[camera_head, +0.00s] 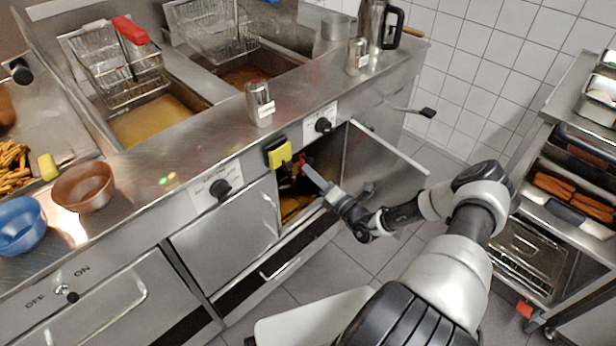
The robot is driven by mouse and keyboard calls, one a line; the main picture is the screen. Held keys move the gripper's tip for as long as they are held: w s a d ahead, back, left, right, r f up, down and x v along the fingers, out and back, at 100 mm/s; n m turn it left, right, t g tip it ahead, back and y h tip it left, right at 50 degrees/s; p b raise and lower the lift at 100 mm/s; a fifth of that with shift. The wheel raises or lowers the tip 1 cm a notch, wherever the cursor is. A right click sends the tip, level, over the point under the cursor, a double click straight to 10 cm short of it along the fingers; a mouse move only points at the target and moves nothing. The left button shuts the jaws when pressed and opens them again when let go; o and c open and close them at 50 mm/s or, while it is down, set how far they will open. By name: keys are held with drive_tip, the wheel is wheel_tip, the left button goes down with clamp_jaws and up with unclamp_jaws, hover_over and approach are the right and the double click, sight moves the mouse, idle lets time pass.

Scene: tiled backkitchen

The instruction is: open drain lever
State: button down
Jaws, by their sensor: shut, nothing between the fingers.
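The fryer cabinet stands open, its steel door (378,168) swung out to the right. My gripper (316,178) reaches into the opening from the right, its fingers closed and empty. A small red part (303,161), which may be the drain lever, shows just behind the fingertips. I cannot tell whether the fingers touch it. The cabinet inside is dark, with a yellowish surface (292,207) low down. The rest of the lever and the drain pipe are hidden or too small to make out.
Two fryer vats with wire baskets (118,70) sit above. A yellow item (279,153) is on the front panel beside a black knob (323,125). A steel rack with trays (575,190) stands right. Tiled floor (345,262) is free between.

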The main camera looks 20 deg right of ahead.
drive_tip(key=shift+w+d+r, duration=0.2)
drive_tip(key=shift+w+d, duration=0.05)
drive_tip(key=shift+d, duration=0.2)
idle(0.4)
